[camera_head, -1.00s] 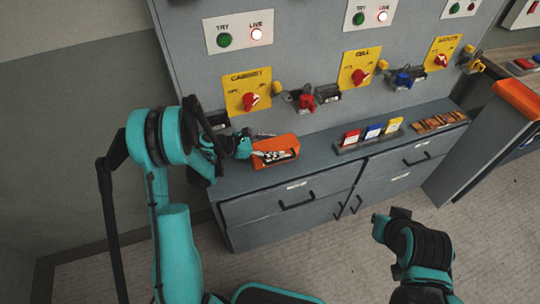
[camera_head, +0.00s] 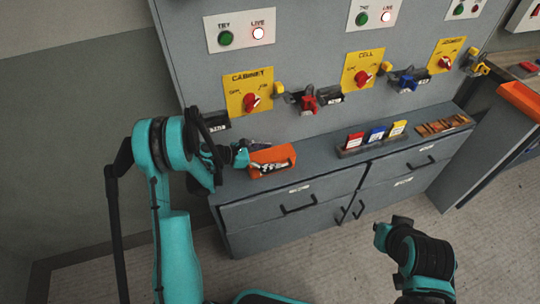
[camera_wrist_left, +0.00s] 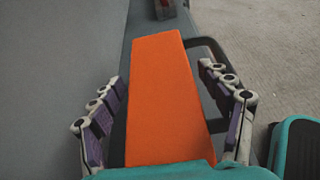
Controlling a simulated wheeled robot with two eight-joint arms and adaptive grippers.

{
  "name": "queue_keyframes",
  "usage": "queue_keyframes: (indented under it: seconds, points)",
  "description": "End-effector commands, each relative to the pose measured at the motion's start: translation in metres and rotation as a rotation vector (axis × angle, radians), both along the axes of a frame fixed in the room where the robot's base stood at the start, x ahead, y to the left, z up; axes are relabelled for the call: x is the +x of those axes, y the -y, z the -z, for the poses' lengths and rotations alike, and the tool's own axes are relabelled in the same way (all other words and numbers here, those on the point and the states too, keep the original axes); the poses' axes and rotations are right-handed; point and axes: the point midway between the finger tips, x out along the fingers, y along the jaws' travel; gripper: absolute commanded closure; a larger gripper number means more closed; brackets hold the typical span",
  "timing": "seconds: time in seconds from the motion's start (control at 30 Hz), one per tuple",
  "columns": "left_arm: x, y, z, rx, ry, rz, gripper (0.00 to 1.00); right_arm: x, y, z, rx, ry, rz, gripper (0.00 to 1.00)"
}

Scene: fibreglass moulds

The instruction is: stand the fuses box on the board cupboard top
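The orange fuses box (camera_head: 272,154) is at the left end of the grey board cupboard top (camera_head: 318,153). An orange face is uppermost, and a dark side with white shapes faces the front. Whether it lies flat or slightly tilted I cannot tell. My left gripper (camera_head: 243,156) is at the box's left end. In the left wrist view the box (camera_wrist_left: 163,95) runs between the two fingers, with small gaps beside them, so the gripper looks open. My right gripper (camera_head: 389,233) hangs in front of the cupboard, away from the box; its fingers are unclear.
A tray with red, blue and yellow cards (camera_head: 374,140) stands on the top to the right, beside a row of brown pieces (camera_head: 443,125). The panel above carries switches, padlocks and lamps. Drawers with black handles (camera_head: 299,205) are below. Bare top lies between box and cards.

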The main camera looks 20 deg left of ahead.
Motion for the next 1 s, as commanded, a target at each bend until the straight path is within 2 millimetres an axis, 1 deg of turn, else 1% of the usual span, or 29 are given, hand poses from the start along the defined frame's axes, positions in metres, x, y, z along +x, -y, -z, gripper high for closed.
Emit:
queue_keyframes:
  seconds: [0.3,0.37,0.47,0.6,0.8,0.9,1.0]
  points:
    - [0.000,0.000,-0.003,0.000,0.000,0.000,0.19,0.000,0.000,0.000,0.000,0.000,0.000,1.00]
    - [-0.002,-0.004,-0.005,0.000,0.000,-0.002,0.19,0.000,0.000,-0.003,0.000,0.000,0.000,1.00]
    - [-0.010,-0.016,-0.013,0.000,-0.001,-0.004,0.19,0.000,0.000,-0.010,0.000,0.000,0.000,1.00]
    - [-0.026,-0.041,-0.026,-0.001,0.001,-0.005,0.19,0.000,0.000,-0.023,0.000,0.000,0.000,1.00]
    - [-0.048,-0.072,-0.041,0.000,0.000,-0.004,0.19,0.000,0.000,-0.036,0.000,0.000,0.000,1.00]
    - [-0.055,-0.083,-0.046,0.000,-0.001,-0.004,0.19,0.000,0.000,-0.040,0.000,0.000,0.000,1.00]
    - [-0.060,-0.089,-0.048,0.000,0.000,-0.001,0.19,0.000,0.000,-0.042,0.000,0.000,0.000,1.00]
